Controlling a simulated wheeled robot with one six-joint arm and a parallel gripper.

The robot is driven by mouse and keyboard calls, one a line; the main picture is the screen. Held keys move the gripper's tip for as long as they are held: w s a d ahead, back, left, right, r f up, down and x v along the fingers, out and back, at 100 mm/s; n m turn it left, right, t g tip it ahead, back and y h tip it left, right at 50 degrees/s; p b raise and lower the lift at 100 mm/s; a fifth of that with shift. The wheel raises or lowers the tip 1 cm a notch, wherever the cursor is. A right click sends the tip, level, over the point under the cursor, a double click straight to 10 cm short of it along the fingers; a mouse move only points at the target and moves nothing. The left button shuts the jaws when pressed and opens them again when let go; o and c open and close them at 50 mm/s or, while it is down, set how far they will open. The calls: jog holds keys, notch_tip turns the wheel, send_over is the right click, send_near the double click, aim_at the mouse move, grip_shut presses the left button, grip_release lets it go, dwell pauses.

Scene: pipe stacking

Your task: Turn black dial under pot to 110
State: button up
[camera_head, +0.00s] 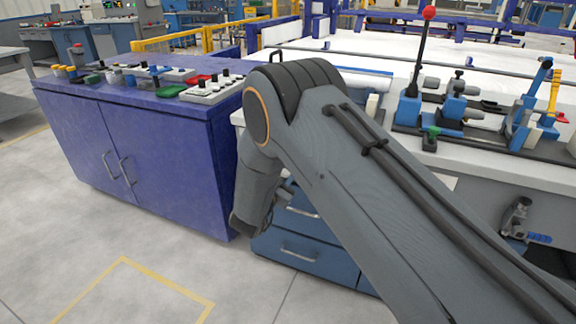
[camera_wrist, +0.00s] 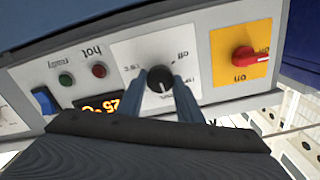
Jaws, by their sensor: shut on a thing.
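In the wrist view a black dial (camera_wrist: 160,79) sits on a white square of a grey control panel, with scale markings and "off" printed around it. The view is turned, so the lettering is tilted or upside down. My gripper (camera_wrist: 163,84) has its two blue-grey fingers on either side of the dial, shut on it. A lit orange display (camera_wrist: 97,106), partly hidden by my gripper body, seems to read 25. No pot shows in either view. In the head view my arm hides the gripper and the dial.
A red switch (camera_wrist: 245,54) on a yellow plate is right of the dial. Red (camera_wrist: 99,70) and green (camera_wrist: 66,78) lamps and a blue switch (camera_wrist: 43,100) are left.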

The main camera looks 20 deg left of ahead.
jog(key=shift+a+n+p, duration=0.15)
jog(key=shift+n+p, duration=1.15)
jog(key=shift+n, duration=3.8)
jog(key=o, duration=1)
jog(key=shift+o, duration=0.2)
jog(key=s, duration=0.7)
jog(key=shift+s+a, duration=0.25)
jog(key=shift+s, duration=0.15)
